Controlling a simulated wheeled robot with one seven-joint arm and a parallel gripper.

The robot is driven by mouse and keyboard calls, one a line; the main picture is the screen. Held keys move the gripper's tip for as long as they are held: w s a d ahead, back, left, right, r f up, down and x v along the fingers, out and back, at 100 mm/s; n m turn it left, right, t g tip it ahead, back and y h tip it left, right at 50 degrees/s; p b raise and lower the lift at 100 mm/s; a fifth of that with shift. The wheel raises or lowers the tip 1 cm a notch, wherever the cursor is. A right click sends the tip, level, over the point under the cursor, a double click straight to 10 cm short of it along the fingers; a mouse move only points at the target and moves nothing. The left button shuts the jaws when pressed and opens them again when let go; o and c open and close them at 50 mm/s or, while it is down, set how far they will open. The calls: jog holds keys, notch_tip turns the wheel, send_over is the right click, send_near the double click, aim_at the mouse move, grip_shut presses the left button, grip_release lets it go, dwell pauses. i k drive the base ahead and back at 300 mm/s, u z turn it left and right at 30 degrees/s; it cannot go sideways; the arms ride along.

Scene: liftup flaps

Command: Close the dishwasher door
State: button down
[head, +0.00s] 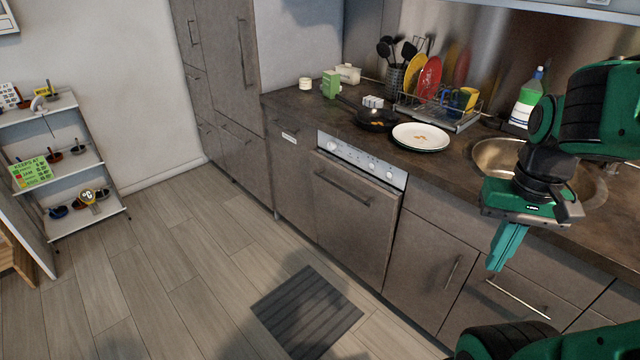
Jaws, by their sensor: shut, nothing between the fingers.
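The dishwasher door (355,225) is a grey-brown wood-look panel with a bar handle (342,186) near its top. It stands upright or very nearly so in the row of lower cabinets, below a silver control panel (362,158) with knobs. I cannot tell from this view whether it is fully flush or slightly ajar. My gripper (499,260), with teal fingers, is shut and empty. It points down in front of the cabinets to the right of the dishwasher, apart from the door.
The counter above holds a white plate (421,137), a pan (377,120), a dish rack (440,112) and a soap bottle (526,98) by the sink (497,153). A dark mat (307,311) lies on the floor before the dishwasher. A shelf (82,160) stands at left; floor between is clear.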

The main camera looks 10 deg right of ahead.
aim_at(357, 213)
jog(key=u, duration=0.2)
jog(key=i, duration=0.95)
jog(key=z, duration=0.45)
